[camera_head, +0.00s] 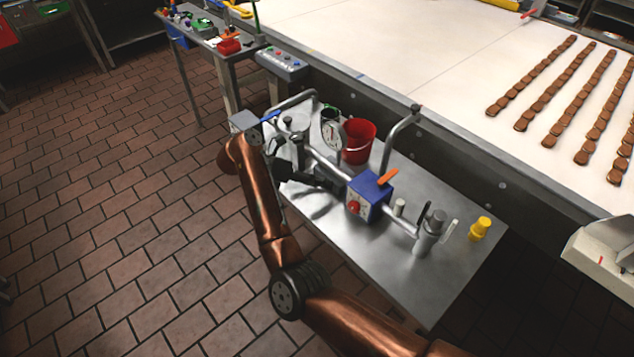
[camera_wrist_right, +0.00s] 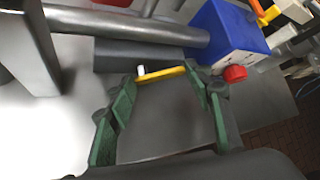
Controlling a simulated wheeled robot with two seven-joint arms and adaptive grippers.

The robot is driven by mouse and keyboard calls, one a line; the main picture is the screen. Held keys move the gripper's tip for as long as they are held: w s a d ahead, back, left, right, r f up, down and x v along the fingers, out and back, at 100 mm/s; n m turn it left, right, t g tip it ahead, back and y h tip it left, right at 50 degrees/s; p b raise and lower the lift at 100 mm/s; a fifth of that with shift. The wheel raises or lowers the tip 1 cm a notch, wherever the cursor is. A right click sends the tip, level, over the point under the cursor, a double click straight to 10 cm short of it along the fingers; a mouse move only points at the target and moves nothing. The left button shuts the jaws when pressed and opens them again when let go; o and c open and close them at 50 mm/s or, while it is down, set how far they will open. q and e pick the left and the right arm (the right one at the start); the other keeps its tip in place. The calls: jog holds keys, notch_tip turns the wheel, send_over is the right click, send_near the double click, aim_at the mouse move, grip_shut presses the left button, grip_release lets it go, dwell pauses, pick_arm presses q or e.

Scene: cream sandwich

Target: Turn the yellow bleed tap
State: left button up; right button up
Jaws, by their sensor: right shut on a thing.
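The yellow bleed tap (camera_wrist_right: 163,73) shows in the right wrist view as a small yellow lever with a whitish end, just below a thick grey pipe. My right gripper (camera_wrist_right: 160,80) has its green fingers on either side of the lever and is shut on it. In the head view my copper right arm reaches up from the bottom, and the dark right gripper (camera_head: 330,184) is beside the pipework, left of the blue box. I cannot make out the tap in the head view. My left gripper is not in view.
A blue box (camera_head: 367,198) with a red knob and orange lever sits on the pipe. A white conveyor (camera_head: 430,50) runs behind.

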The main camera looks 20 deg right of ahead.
jog(key=o, duration=1.2)
jog(key=shift+c, duration=0.2)
jog(key=shift+v, duration=3.75)
